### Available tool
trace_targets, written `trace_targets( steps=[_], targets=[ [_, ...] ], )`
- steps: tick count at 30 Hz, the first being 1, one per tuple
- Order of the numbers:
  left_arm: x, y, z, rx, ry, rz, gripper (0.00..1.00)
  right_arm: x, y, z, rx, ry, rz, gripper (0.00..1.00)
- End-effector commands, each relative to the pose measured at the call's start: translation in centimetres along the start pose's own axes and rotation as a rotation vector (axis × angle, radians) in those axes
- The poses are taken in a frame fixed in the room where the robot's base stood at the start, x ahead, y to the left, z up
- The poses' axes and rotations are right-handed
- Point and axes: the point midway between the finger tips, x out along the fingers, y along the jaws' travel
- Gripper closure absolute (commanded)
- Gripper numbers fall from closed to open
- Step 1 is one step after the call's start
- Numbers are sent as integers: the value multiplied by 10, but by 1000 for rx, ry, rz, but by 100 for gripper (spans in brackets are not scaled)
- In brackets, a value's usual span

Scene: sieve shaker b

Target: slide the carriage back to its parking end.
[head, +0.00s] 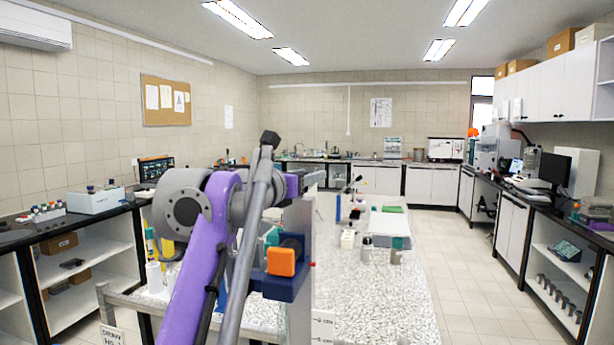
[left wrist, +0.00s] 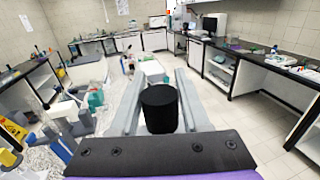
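A dark blue bracket (head: 293,283) with an orange block (head: 281,262) on it shows near the middle of the head view, beside a pale upright. It may be the carriage, but my purple left arm hides much around it and I cannot tell its rail or parking end. My left gripper (head: 310,180) shows beyond the grey wrist joint, above the bracket. In the left wrist view its two grey fingers (left wrist: 160,78) stand apart, with a black cylinder (left wrist: 160,108) in front of the camera between them. I see nothing gripped at the fingertips. My right gripper is not in view.
A speckled bench (head: 385,295) carries a white tray (head: 390,222), small bottles (head: 367,245) and other lab items. Yellow tools (left wrist: 12,130) and a teal item (left wrist: 95,100) lie left of the gripper. The tiled aisle (head: 465,265) on the right is clear.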

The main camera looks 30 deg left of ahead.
Motion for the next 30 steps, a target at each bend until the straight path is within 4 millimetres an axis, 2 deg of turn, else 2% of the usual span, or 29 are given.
trace_targets(
  steps=[1, 7, 30],
  targets=[
    [0, 0, 0, 0, 0, 0, 65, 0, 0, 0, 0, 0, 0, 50],
    [0, 0, 0, 0, 0, 0, 100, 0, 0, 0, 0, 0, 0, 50],
    [0, 0, 0, 0, 0, 0, 100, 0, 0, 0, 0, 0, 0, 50]
  ],
)
